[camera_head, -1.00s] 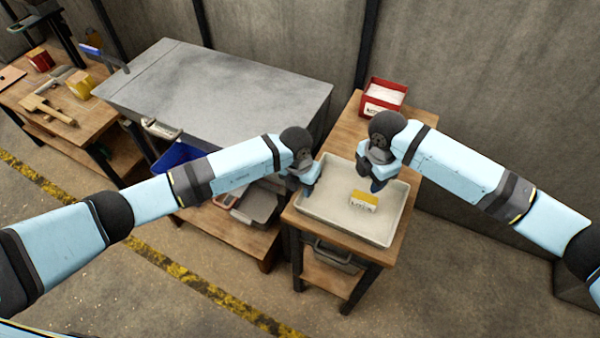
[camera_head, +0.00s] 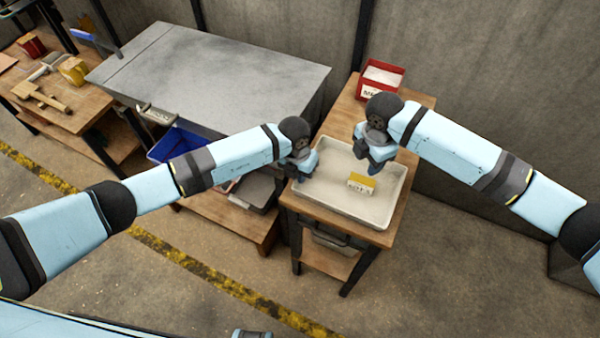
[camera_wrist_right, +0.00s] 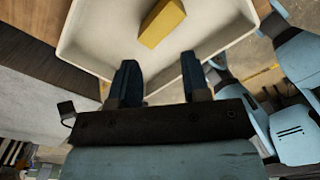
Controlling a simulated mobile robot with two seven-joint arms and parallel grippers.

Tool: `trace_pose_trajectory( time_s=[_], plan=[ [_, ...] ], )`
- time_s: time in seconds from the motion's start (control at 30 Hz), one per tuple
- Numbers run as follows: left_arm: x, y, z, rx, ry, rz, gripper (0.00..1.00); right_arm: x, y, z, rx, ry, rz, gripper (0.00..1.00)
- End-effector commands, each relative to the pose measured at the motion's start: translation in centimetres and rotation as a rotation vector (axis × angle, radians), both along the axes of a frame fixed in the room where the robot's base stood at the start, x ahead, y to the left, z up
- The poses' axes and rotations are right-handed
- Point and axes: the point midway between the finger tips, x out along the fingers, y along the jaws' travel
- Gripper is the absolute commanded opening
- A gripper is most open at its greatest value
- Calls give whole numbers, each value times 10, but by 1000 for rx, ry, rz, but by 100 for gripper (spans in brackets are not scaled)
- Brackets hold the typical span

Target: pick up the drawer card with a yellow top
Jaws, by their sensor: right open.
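The drawer card with a yellow top (camera_head: 361,183) sits in the pale tray, its lettered white face toward the front. In the right wrist view its yellow top (camera_wrist_right: 162,23) shows just beyond my fingertips. My right gripper (camera_head: 375,168) is above the tray, beside and above the card. In the right wrist view my right gripper (camera_wrist_right: 160,70) is open, with nothing between its fingers. My left gripper (camera_head: 303,172) hangs over the tray's left edge, apart from the card; its fingers are too small to judge.
The shallow tray (camera_head: 335,208) lies on a small wooden table (camera_head: 420,100). A red box (camera_head: 381,78) with white cards stands at the table's back. A large grey-topped bench (camera_head: 220,75) is to the left. A mallet (camera_head: 40,97) lies on the far-left bench.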

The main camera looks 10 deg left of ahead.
Motion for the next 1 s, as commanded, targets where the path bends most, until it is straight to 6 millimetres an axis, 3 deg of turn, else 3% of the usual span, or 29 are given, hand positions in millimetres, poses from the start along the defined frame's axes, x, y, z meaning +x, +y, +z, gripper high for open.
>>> trace_pose_trajectory(
  time_s=[0.07, 0.27, 0.5, 0.73, 0.87, 1.0],
  plan=[
    [0, 0, 0, 0, 0, 0, 0, 0, 0, 0, 0, 0, 0, 60],
    [0, 0, 0, 0, 0, 0, 0, 0, 3, 2, 4, -2, -47, 60],
    [0, 0, 0, 0, -1, 0, 0, 0, 11, 12, 14, -7, -455, 60],
    [0, 0, 0, 0, -1, 0, 0, 1, 4, 18, 5, -1, -822, 60],
    [0, 0, 0, 0, -1, 0, 0, 1, 2, 8, -2, 2, -898, 60],
    [0, 0, 0, 0, -1, 0, 0, 1, 1, -17, -3, 3, -906, 60]
  ],
)
